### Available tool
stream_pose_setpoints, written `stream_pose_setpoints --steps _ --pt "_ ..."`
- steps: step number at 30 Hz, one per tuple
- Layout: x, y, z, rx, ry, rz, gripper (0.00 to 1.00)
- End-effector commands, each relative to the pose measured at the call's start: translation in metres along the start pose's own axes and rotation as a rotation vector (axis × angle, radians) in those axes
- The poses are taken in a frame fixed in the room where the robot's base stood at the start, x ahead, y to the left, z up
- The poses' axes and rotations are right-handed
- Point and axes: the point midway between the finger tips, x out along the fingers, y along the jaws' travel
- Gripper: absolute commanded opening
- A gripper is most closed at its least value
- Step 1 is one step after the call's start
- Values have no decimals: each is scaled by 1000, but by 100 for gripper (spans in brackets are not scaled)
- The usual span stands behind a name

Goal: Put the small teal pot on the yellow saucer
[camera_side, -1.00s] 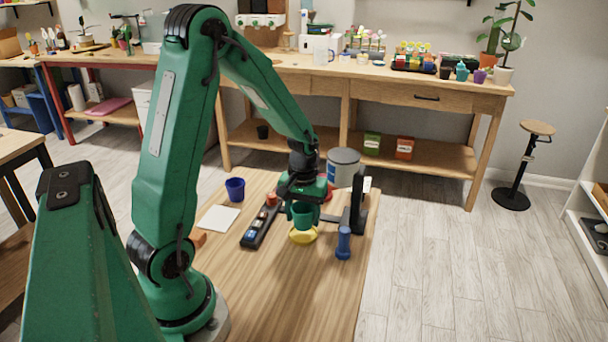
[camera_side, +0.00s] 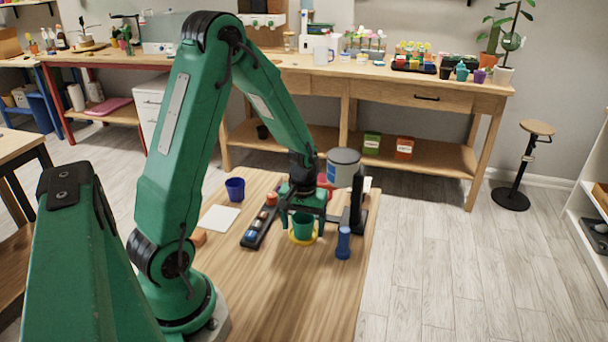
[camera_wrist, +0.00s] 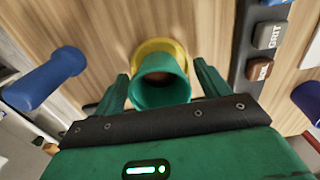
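The small teal pot (camera_side: 302,226) stands upright on the yellow saucer (camera_side: 303,241), whose rim shows around its base. In the wrist view the pot (camera_wrist: 160,90) is seen from above with its mouth toward me, and the saucer (camera_wrist: 160,46) shows beyond it. My gripper (camera_side: 302,230) is open around the pot. One finger is on each side of the pot, with a narrow gap on both sides in the wrist view (camera_wrist: 161,75). The far side of the saucer is partly hidden by the pot.
A blue dumbbell-shaped object (camera_side: 343,243) stands close at the right. A black strip with labelled blocks (camera_side: 257,229) lies to the left. A blue pot (camera_side: 235,189), a white sheet (camera_side: 218,219) and a grey can (camera_side: 343,166) are around. The front of the table is clear.

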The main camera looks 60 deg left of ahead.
Motion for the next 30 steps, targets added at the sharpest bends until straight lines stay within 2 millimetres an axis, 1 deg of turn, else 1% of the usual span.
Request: stream_pose_setpoints --steps 8,14,20,30 --pt "-2 0 0 0 1 0 75" --pt "-11 0 -1 0 2 1 75" --pt "-32 0 -1 0 5 2 75" --pt "-85 1 -1 0 5 2 75"
